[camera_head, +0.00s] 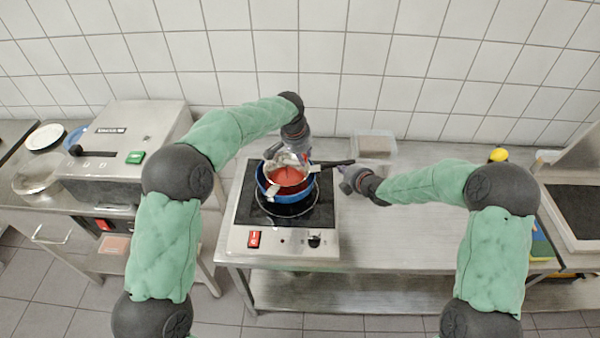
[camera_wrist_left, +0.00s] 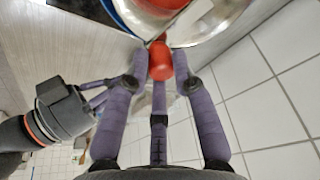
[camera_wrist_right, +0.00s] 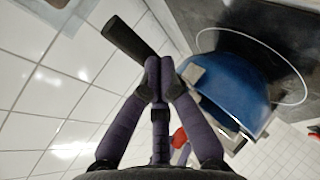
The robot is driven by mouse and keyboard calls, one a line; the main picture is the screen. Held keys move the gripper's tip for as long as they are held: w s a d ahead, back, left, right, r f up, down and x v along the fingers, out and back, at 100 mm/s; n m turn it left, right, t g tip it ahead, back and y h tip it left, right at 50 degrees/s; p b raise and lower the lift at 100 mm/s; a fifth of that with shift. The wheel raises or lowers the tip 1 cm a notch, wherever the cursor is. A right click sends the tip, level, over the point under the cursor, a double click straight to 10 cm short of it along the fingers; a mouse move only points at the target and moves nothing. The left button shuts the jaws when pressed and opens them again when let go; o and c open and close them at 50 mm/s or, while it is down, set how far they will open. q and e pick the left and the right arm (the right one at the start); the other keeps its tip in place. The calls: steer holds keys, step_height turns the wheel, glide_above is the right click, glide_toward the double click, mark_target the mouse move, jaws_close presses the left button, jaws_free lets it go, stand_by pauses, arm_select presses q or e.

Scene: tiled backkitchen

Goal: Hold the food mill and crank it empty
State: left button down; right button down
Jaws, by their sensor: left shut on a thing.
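The food mill (camera_head: 287,176), with red contents in its bowl, sits on a blue pot (camera_head: 262,184) on the hob. The pot's blue wall also shows in the right wrist view (camera_wrist_right: 228,88). My left gripper (camera_head: 296,150) is above the mill. In the left wrist view its fingers close around the red crank knob (camera_wrist_left: 160,62). The mill's black handle (camera_head: 336,164) points right; it also shows in the right wrist view (camera_wrist_right: 127,38). My right gripper (camera_head: 348,178) is at this handle, its fingertips closed together on it. The crank's lower part is hidden.
The hob (camera_head: 240,238) has a red switch and a black knob in front. A clear container (camera_head: 374,146) stands behind right on the steel table (camera_head: 420,232). A steel machine (camera_head: 125,135) stands left. The table right of my right gripper is mostly clear.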

arm_select(q)
steer(key=shift+s, duration=0.1)
steer(key=shift+s+a, duration=0.3)
steer(key=shift+s, duration=0.35)
steer(key=shift+s+a, duration=0.3)
steer(key=shift+s, duration=0.35)
steer(key=shift+a, duration=0.1)
steer(key=shift+s+a, duration=0.9)
steer(key=shift+a, duration=0.35)
steer(key=shift+s+a, duration=0.15)
steer(key=shift+a, duration=0.5)
steer(key=shift+s+a, duration=0.15)
steer(key=shift+a, duration=0.5)
